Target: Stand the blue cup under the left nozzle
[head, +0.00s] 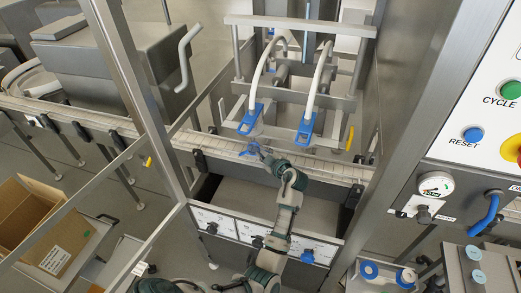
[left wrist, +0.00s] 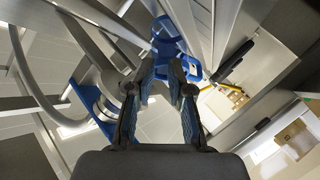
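The left nozzle (head: 249,121) is a blue fitting on a white hose above the conveyor; the right nozzle (head: 306,127) hangs beside it. My left gripper (head: 260,150) reaches in low at the belt, just below the left nozzle. A small blue shape (head: 246,152) by its fingers may be the blue cup; the fingers partly hide it. My right gripper is not in view.
The conveyor belt (head: 330,168) runs across under the nozzles, with guide rails along it. Metal frame posts (head: 134,90) stand at the left. A panel with buttons and a gauge (head: 435,185) stands at the right. An open cardboard box (head: 40,222) is at lower left.

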